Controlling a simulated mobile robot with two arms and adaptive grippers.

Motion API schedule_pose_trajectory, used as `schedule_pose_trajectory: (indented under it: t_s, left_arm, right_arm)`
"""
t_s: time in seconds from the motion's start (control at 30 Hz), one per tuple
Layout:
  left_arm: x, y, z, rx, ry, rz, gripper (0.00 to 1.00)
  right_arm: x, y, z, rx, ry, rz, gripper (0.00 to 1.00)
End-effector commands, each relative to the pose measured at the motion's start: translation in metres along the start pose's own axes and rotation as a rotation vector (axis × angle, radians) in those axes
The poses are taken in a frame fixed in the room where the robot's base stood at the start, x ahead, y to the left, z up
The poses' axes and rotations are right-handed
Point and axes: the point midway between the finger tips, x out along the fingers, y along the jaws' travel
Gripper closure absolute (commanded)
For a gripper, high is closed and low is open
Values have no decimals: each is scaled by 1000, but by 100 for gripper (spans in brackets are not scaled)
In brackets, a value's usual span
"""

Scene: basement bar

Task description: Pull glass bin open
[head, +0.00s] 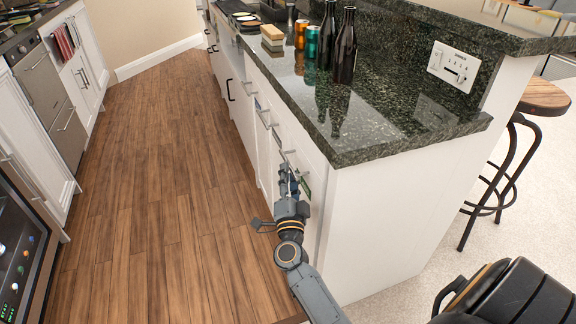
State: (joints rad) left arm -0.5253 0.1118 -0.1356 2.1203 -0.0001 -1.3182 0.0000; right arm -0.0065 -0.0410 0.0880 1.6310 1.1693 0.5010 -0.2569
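My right gripper (287,178) is at the white cabinet front under the bar counter, close to the bar handle (288,152) of the nearest pull-out front. I cannot tell whether its fingers touch or enclose that handle. A green marking (304,187) shows on the front just right of the gripper; its text is too small to read. The gripper and wrist hide much of this front. Another pull-out front with a handle (262,117) and a blue marking is farther along. I cannot tell which front is the glass bin. My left gripper is out of view.
Dark bottles (345,48), cans (312,42) and sponges (272,36) stand on the granite counter (400,105), above the gripper. The wooden floor (165,190) left of the cabinet is clear. A stool (540,98) stands at right; a glass-fronted appliance (25,245) is at left.

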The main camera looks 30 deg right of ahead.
Motion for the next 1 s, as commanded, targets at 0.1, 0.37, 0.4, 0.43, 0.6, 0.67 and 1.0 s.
schedule_pose_trajectory:
  t_s: [0.1,0.37,0.4,0.43,0.6,0.67,1.0]
  left_arm:
    - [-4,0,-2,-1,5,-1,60]
    - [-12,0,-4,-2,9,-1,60]
    - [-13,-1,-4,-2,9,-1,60]
    - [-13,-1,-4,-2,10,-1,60]
    - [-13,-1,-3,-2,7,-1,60]
    - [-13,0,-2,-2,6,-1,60]
    - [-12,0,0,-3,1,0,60]
  right_arm:
    - [20,0,0,0,1,-2,66]
    - [40,0,0,-1,-1,0,66]
    - [41,0,0,-1,-1,0,66]
    - [41,0,0,-1,-1,0,66]
    - [41,0,0,-1,-1,0,66]
    - [40,0,0,-1,-1,0,72]
    - [40,0,0,-1,-1,1,100]
